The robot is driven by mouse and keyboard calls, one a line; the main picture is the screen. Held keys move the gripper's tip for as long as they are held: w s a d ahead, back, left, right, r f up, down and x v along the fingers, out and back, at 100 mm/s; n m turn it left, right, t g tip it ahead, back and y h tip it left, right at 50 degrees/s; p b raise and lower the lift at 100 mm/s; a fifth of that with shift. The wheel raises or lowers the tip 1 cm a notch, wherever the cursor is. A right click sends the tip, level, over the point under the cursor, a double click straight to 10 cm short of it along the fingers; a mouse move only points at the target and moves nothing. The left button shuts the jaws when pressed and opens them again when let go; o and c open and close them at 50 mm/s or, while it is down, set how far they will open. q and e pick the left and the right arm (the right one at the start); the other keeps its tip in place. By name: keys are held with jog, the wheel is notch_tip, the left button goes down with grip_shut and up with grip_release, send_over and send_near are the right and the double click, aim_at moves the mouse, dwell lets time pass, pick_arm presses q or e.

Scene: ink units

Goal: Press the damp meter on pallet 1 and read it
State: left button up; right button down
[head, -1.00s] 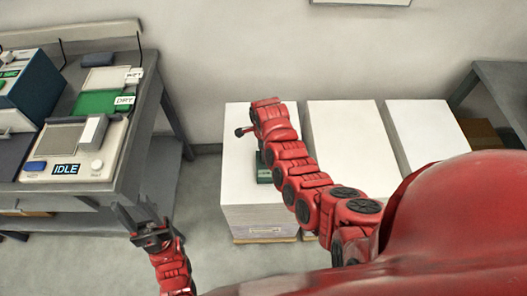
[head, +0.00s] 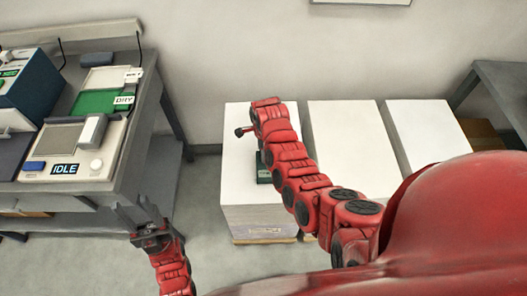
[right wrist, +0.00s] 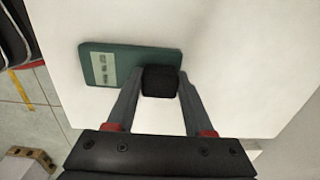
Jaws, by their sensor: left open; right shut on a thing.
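The damp meter (right wrist: 105,68) is a dark green slab with a pale display, lying on a white stack in the right wrist view. The marks on the display are too small to read. My right gripper (right wrist: 161,84) is shut on the meter's black block at its right end. In the head view my right arm covers most of the meter (head: 263,174), which is on the leftmost white stack (head: 240,190). I cannot read a number on that stack. My left gripper (head: 132,208) is open and empty, beside the grey bench.
Two more white stacks (head: 345,135) (head: 428,130) stand to the right. The grey bench (head: 125,170) at left holds a device reading IDLE (head: 65,169), a green tray marked DRY (head: 95,102) and a white tray (head: 100,80). Floor shows between bench and stacks.

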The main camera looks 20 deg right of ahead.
dwell(0.4)
jog(key=shift+r+p, duration=0.55)
jog(key=shift+r, duration=0.8)
jog(key=shift+r+p, duration=0.55)
jog(key=shift+r, duration=1.6)
